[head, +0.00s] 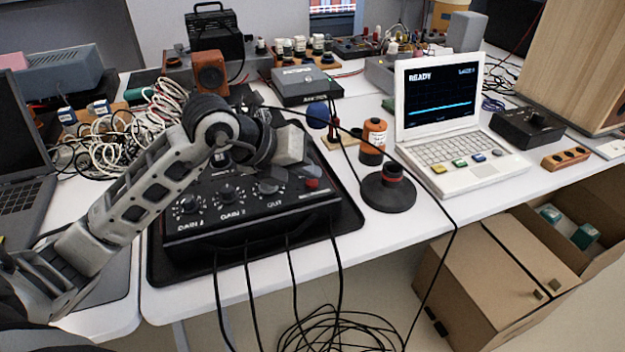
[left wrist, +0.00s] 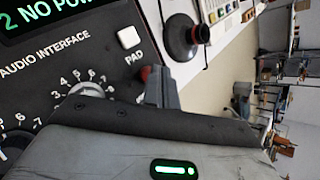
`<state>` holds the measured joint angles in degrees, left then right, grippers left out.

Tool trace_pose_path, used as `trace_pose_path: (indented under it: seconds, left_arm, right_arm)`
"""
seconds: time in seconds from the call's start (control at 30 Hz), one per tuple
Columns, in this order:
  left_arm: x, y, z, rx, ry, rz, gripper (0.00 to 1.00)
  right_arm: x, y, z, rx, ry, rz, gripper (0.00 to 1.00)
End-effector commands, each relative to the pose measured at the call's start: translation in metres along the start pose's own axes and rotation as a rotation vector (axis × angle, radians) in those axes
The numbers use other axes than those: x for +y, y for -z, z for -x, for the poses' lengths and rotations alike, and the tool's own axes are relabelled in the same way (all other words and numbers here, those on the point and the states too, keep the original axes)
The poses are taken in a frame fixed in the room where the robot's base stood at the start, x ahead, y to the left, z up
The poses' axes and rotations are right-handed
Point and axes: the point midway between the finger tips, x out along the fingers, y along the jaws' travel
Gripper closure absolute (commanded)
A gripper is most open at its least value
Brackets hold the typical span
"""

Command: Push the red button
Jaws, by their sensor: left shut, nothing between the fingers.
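The black audio interface box (head: 250,225) sits on a dark mat on the white table. In the left wrist view the red button (left wrist: 146,72) is partly hidden beside the grey fingers (left wrist: 162,88). I cannot tell whether they touch. My right gripper is not in view.
A black round stand (head: 388,190) is just right of the box. A white laptop reading "READY" (head: 440,95) stands farther right. Tangled white cables (head: 125,135) lie to the left.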

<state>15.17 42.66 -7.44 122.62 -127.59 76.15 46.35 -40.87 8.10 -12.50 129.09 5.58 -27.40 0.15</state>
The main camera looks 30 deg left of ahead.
Motion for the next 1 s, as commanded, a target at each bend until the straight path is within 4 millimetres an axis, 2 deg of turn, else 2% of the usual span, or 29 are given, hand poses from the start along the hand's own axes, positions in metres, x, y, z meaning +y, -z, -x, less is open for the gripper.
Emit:
trace_pose_path:
  seconds: [0.67, 1.0]
  left_arm:
    - [0.004, 0.004, -0.005, 0.001, -0.001, 0.0, 1.0]
    - [-0.004, -0.004, 0.006, 0.001, -0.001, 0.0, 1.0]
  right_arm:
    - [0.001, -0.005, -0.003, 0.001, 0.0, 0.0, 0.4]
    - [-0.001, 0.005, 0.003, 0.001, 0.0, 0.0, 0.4]
